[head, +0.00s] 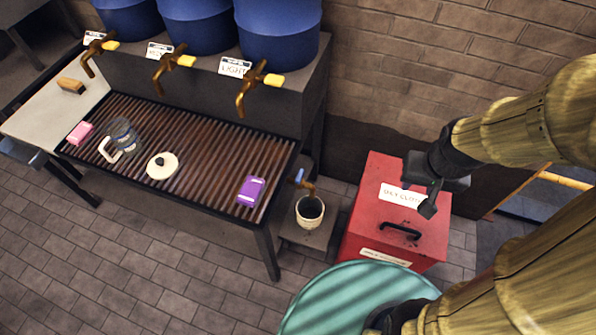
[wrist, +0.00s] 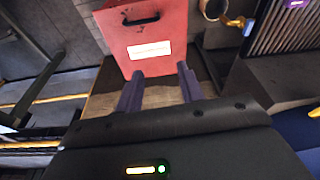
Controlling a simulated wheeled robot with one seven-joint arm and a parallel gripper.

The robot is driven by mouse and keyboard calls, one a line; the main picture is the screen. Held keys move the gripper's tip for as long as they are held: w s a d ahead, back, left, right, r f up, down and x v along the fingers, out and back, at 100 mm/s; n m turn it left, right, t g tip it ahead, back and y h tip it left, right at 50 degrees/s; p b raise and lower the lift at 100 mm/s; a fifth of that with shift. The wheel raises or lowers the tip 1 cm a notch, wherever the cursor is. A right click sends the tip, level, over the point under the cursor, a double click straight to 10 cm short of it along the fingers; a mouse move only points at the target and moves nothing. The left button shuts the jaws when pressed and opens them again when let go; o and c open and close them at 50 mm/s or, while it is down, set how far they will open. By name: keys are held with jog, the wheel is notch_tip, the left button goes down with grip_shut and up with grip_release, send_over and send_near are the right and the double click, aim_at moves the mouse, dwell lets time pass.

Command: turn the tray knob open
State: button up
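The likely tray knob is a small blue handle (head: 299,177) on a brass tap (head: 308,187) below the right end of the slatted tray (head: 190,140). A pale cup (head: 310,211) stands under the tap. In the wrist view, the blue handle (wrist: 248,28) and brass tap (wrist: 233,20) are at the top right. My gripper (head: 428,200) is above the red box, to the right of the tap and clear of it. In the wrist view, my gripper (wrist: 160,85) shows two fingers apart with nothing between them.
The red box (head: 380,225) with a black handle stands right of the tap. A green round surface (head: 345,300) is in front. Blue barrels (head: 278,35) with yellow-handled taps stand above the tray. A jug (head: 124,135), lid (head: 162,166) and purple item (head: 251,190) rest on it.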

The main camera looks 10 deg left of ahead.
jog(key=w+a, duration=0.4)
jog(key=w, duration=0.2)
jog(key=m+g+p, duration=0.1)
jog(key=g+p, duration=0.1)
jog(key=g, duration=0.1)
send_over(300, 174)
notch_tip(300, 174, down, 9)
jog(key=shift+s+f, duration=0.1)
notch_tip(300, 174, down, 17)
jog(key=shift+f+p, duration=0.2)
jog(key=shift+p, duration=1)
